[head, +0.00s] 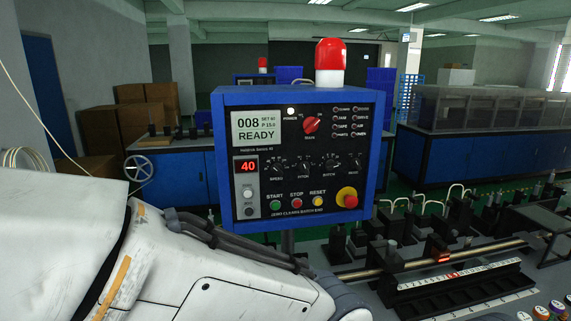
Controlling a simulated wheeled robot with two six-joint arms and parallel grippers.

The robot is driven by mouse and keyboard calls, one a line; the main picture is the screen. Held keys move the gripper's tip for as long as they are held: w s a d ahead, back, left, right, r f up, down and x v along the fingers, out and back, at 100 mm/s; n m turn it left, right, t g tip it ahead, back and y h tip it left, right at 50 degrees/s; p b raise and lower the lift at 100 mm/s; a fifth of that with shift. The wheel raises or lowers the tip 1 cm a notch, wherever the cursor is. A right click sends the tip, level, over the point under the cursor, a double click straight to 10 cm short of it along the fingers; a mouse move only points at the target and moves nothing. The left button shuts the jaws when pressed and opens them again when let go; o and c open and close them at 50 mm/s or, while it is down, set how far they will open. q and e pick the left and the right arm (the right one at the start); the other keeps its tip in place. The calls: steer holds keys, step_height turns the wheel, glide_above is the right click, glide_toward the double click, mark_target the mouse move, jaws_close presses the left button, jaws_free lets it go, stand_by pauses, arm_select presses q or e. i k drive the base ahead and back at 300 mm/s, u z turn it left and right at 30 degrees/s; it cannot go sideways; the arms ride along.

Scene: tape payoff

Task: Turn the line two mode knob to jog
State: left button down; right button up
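A blue control box (298,92) stands upright in the middle of the head view, its dark panel facing me. A row of small black knobs crosses the panel under the screen. The rightmost knob (354,160) has a label below that looks like MODE. Its pointer direction and position marks are too small to read. The label under the screen is too small to confirm the line number. My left arm crosses the lower left, below the box; no fingertips of it show. My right gripper is out of view.
A red main switch (311,124), a red-and-yellow stop button (347,197) and start, stop and reset buttons (297,204) share the panel. A red lamp (330,58) tops the box. Metal rods and fixtures (430,258) fill the bench at right. Cardboard boxes (140,115) stand behind left.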

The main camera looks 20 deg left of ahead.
mark_target(355, 163)
steer(key=k, duration=0.5)
steer(key=z, duration=1.15)
steer(key=i, duration=0.85)
steer(key=u, duration=1.7)
